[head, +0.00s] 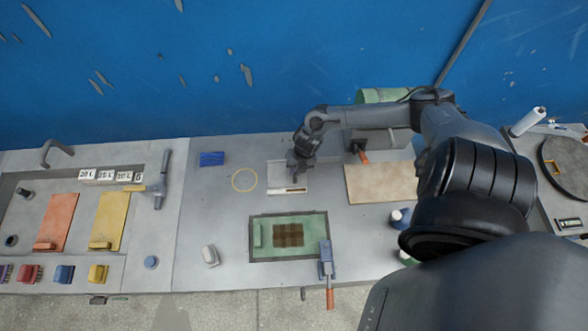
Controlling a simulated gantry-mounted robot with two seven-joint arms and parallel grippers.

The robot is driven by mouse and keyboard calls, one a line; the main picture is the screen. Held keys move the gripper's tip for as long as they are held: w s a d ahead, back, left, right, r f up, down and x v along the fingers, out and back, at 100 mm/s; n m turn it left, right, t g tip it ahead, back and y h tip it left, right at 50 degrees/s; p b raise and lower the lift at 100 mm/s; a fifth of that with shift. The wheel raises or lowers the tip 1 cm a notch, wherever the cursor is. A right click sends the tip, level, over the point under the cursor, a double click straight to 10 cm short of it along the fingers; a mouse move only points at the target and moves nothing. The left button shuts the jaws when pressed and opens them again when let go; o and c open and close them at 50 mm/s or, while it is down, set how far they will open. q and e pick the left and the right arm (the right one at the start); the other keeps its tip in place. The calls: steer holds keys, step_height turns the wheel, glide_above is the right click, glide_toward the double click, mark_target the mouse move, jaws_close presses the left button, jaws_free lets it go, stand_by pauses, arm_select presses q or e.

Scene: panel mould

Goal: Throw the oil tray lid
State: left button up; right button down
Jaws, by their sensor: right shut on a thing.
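The oil tray (274,188) is a pale, roughly square piece at the back middle of the grey bench. Its lid appears to be the light plate (280,171) over it, and a narrow brownish strip shows along the front. My right gripper (297,176) reaches down from above and is shut on what looks like the lid. The fingers and my wrist hide the contact and part of the lid. My left gripper is not in view.
A green panel mould (262,247) lies in front, with an orange-handled tool (326,262) at its right corner. A tan board (383,184) lies to the right. A blue wall stands behind.

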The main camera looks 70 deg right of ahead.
steer(key=shift+w, duration=0.2)
steer(key=c, duration=1.1)
jaws_free()
steer(key=shift+w+a, duration=0.15)
steer(key=r, duration=0.3)
steer(key=s+r, duration=0.1)
steer(key=r, duration=0.3)
steer(key=s+d+r+p, duration=0.1)
steer(key=r, duration=0.2)
steer(key=shift+r, duration=0.25)
